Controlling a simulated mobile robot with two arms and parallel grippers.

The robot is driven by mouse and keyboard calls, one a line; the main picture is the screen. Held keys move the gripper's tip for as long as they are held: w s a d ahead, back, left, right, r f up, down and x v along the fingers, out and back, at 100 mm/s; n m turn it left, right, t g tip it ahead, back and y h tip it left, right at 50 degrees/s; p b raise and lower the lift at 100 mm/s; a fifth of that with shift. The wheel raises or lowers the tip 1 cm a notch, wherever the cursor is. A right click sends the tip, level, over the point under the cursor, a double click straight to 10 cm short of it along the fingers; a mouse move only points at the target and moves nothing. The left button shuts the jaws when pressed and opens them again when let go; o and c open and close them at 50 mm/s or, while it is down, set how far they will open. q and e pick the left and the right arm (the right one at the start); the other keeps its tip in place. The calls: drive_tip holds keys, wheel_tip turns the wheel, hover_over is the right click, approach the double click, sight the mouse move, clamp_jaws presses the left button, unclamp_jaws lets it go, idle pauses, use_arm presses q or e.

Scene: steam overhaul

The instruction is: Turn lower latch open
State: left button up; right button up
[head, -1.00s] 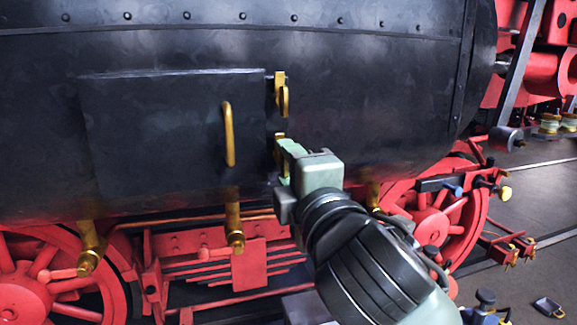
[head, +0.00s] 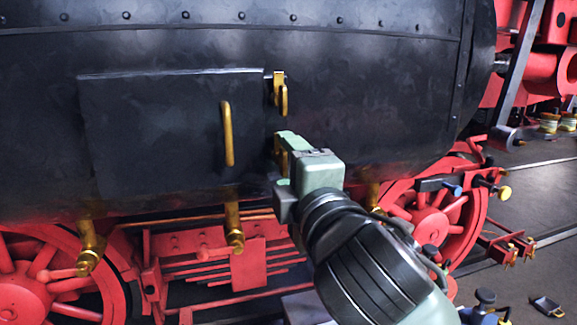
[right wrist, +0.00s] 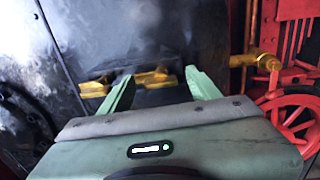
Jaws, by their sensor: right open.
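The lower latch (head: 280,152) is a small brass piece on the dark boiler side, just right of the hatch door (head: 160,140). In the right wrist view the brass latch (right wrist: 150,78) lies across the fingertips, partly between them. My right gripper (head: 284,160) is at the lower latch with its fingers apart, one above and one below it; it also shows in the right wrist view (right wrist: 158,84). I cannot tell whether a finger touches the latch. The gripper hides part of it. The upper brass latch (head: 281,94) hangs above. My left gripper is not in view.
A brass handle (head: 228,134) stands out from the door. Brass pipe fittings (head: 233,225) hang below the boiler. Red wheels (head: 430,225) and red frame parts lie beneath. Open floor (head: 540,205) shows at the right.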

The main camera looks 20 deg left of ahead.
drive_tip(key=b+v, duration=0.1)
drive_tip(key=v, duration=0.6)
drive_tip(key=shift+s+d+b, duration=0.25)
drive_tip(key=shift+s+b, duration=0.05)
